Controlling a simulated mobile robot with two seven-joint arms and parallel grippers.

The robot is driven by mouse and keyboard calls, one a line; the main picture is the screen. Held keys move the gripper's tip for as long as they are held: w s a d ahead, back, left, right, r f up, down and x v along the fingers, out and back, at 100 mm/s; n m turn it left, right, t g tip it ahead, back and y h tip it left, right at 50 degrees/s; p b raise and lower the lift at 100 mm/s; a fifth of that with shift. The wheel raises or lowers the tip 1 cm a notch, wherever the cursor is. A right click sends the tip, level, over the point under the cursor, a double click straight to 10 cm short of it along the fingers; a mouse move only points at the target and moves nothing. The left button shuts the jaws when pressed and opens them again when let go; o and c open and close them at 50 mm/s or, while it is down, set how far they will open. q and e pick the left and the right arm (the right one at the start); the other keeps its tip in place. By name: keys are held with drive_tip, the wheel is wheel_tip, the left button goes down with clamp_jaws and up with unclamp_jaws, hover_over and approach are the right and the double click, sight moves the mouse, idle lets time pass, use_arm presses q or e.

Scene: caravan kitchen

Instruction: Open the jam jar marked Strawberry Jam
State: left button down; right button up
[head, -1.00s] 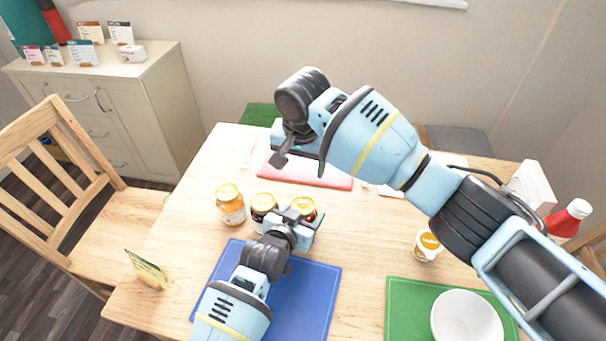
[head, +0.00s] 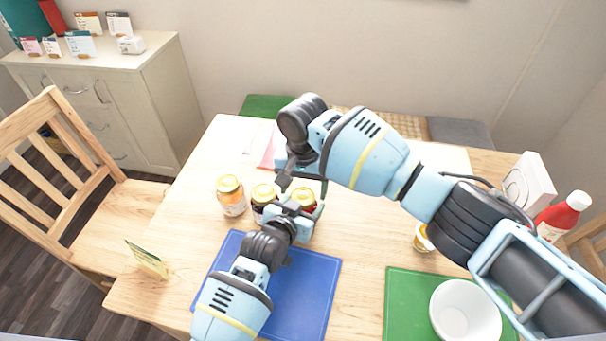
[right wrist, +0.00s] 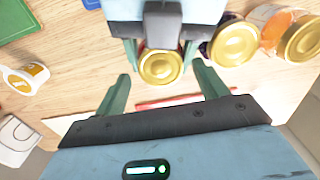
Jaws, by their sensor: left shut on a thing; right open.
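Three gold-lidded jars stand on the table: one with orange contents (head: 230,197), a dark one (head: 263,194) and a red one (head: 305,198). No label is readable here. My left gripper (head: 297,213) is shut on the red jar from the front. In the right wrist view, the gold lid (right wrist: 160,66) of this held jar shows, lid on, just beyond my left gripper. My right gripper (head: 305,181) is open above the red jar. In the right wrist view, the spread fingers of my right gripper (right wrist: 162,72) are on either side of the lid, apart from it.
The dark jar (right wrist: 234,42) is close beside the held one. A blue mat (head: 315,290) lies under my left arm. A green mat (head: 400,300) with a white bowl (head: 465,310), a small yellow-lidded pot (head: 422,238) and a red bottle (head: 562,216) are to the right.

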drive_tip(key=shift+f, duration=0.75)
drive_tip(key=c, duration=1)
drive_tip(key=shift+n, duration=1.7)
drive_tip(key=o, duration=1.1)
drive_tip(key=shift+c, duration=0.2)
